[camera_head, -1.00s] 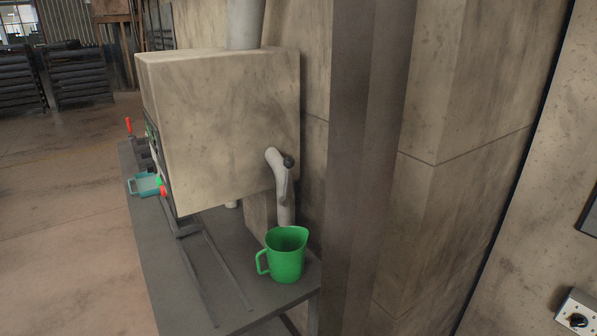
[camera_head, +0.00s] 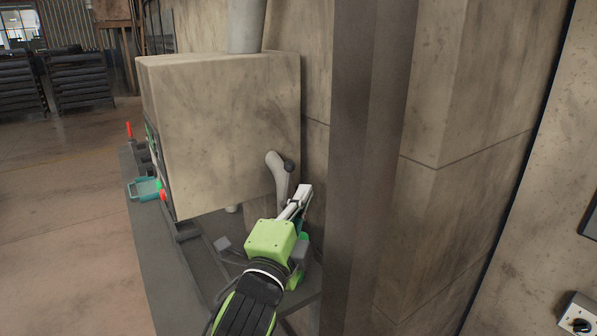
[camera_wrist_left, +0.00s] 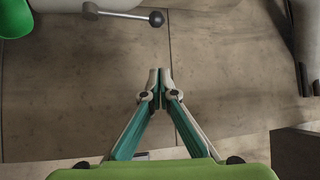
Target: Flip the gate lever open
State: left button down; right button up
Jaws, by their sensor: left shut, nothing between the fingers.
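The gate lever is a thin rod with a dark ball knob on the side of a pale bent spout (camera_head: 276,167). Its knob (camera_head: 289,167) shows near the spout's top. In the left wrist view the lever (camera_wrist_left: 122,14) runs sideways along the top, with its knob (camera_wrist_left: 156,18) at the right end. My left gripper (camera_head: 304,190) is shut and empty, its fingertips just below and to the right of the knob in the head view. In the wrist view the fingertips (camera_wrist_left: 160,72) point at the knob across a clear gap. My right gripper is not in view.
A green jug (camera_wrist_left: 14,20) shows at the wrist view's top left corner; my gripper mostly hides it in the head view. A big box-shaped machine (camera_head: 225,125) stands left of the spout on a dark bench (camera_head: 160,270). A wall post (camera_head: 365,150) stands close on the right.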

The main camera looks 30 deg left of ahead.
pick_arm(q)
jog(key=w+a+p, duration=0.2)
jog(key=w+a, duration=0.4)
jog(key=w, duration=0.1)
jog(key=shift+w+r+p, duration=0.2)
jog(key=shift+r+p, duration=0.15)
jog(key=shift+r, duration=0.1)
